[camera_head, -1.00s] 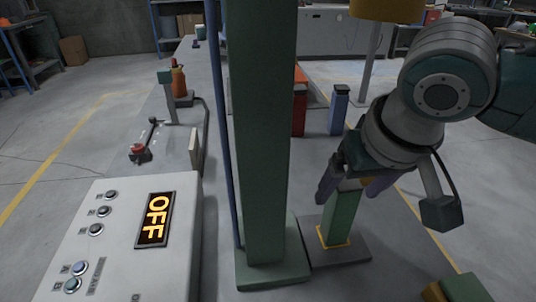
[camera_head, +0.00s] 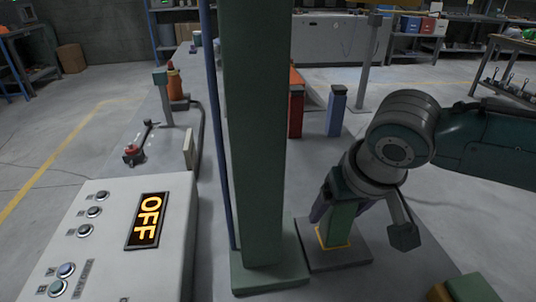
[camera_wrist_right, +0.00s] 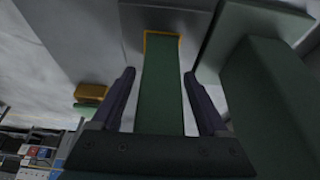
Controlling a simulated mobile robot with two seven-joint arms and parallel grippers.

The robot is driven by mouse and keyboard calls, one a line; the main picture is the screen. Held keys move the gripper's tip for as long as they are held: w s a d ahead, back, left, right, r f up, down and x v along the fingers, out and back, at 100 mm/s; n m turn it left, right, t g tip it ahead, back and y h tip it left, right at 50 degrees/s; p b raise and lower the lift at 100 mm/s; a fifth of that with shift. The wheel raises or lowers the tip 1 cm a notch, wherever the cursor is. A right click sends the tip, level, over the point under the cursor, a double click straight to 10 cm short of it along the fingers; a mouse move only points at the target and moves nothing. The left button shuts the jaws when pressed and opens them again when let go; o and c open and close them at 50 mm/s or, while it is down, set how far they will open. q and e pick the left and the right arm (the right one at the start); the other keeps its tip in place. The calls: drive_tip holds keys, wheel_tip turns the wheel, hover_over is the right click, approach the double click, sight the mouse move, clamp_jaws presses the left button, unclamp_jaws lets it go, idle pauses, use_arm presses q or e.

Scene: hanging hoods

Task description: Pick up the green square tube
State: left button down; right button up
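The green square tube (camera_head: 338,226) stands upright in a yellow-edged socket on a dark grey base plate (camera_head: 350,256), right of the thick green column. My right gripper (camera_head: 340,212) is over it from above, with its two dark fingers on either side of the tube and its upper end hidden by the gripper. In the right wrist view the tube (camera_wrist_right: 162,90) runs between the open fingers, with a narrow gap showing on each side. My left gripper is not in view.
A thick green column (camera_head: 256,150) stands close to the left of the tube. A control box (camera_head: 105,240) with an OFF display is at the front left. A red block (camera_head: 296,108) and a blue post (camera_head: 336,112) stand farther back. A green and yellow piece (camera_head: 470,290) is at the lower right.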

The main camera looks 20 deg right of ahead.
clamp_jaws()
idle(0.4)
